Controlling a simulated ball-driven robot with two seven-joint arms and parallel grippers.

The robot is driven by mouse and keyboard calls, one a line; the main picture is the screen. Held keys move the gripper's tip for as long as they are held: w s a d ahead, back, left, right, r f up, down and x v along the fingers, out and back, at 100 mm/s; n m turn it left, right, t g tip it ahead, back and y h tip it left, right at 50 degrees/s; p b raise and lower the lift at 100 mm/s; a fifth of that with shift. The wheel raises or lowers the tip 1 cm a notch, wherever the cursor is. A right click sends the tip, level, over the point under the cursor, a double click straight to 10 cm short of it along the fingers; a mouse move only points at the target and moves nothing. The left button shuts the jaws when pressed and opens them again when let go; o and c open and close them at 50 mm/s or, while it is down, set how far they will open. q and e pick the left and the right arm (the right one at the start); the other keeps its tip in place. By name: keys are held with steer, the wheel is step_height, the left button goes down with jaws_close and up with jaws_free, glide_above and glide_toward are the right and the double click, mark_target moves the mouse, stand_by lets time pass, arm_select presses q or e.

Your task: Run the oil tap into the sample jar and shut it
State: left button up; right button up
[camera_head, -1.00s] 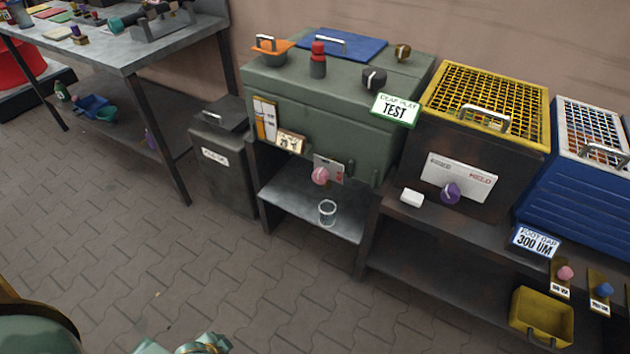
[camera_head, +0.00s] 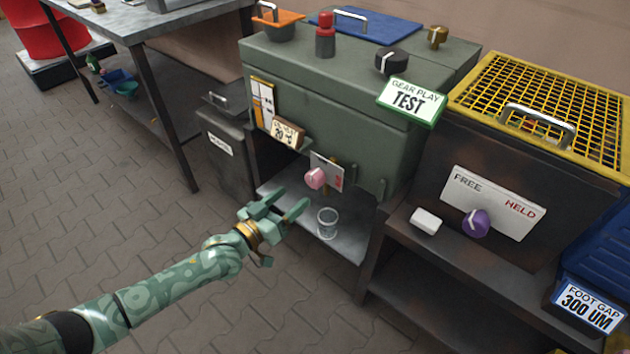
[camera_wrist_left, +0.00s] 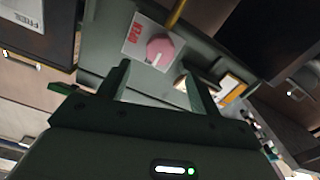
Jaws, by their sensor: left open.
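The pink tap knob (camera_head: 315,179) sits on a small plate on the front of the green gearbox (camera_head: 345,130). A clear sample jar (camera_head: 327,223) stands upright on the grey shelf below the knob and looks empty. My left gripper (camera_head: 288,209) is open and empty, in front of the shelf, to the left of the jar and below the knob. In the left wrist view the pink knob (camera_wrist_left: 160,50) and its plate with red lettering show beyond the open fingers (camera_wrist_left: 158,80). The jar cannot be made out there. My right gripper is out of view.
A dark cabinet with a FREE/HELD plate (camera_head: 493,203) and purple knob (camera_head: 476,222) stands to the right. A white block (camera_head: 425,221) lies on its ledge. A dark bin (camera_head: 222,150) and a metal workbench (camera_head: 150,22) are to the left. The paved floor in front is clear.

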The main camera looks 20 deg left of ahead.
mark_target(311, 182)
arm_select(q)
steer(key=x, duration=0.2)
steer(key=b+x, duration=0.1)
steer(key=x, duration=0.1)
steer(key=f+b+x, duration=0.1)
steer(key=x, duration=0.1)
steer(key=shift+w+d+r, duration=0.1)
steer(key=shift+w, duration=0.3)
steer(key=shift+r+b+x, duration=0.15)
steer(key=shift+b+x, duration=0.2)
steer(key=shift+x, duration=0.3)
steer(key=shift+r+b+x, duration=0.15)
steer(key=shift+b+x, duration=0.15)
steer(key=shift+x, duration=0.3)
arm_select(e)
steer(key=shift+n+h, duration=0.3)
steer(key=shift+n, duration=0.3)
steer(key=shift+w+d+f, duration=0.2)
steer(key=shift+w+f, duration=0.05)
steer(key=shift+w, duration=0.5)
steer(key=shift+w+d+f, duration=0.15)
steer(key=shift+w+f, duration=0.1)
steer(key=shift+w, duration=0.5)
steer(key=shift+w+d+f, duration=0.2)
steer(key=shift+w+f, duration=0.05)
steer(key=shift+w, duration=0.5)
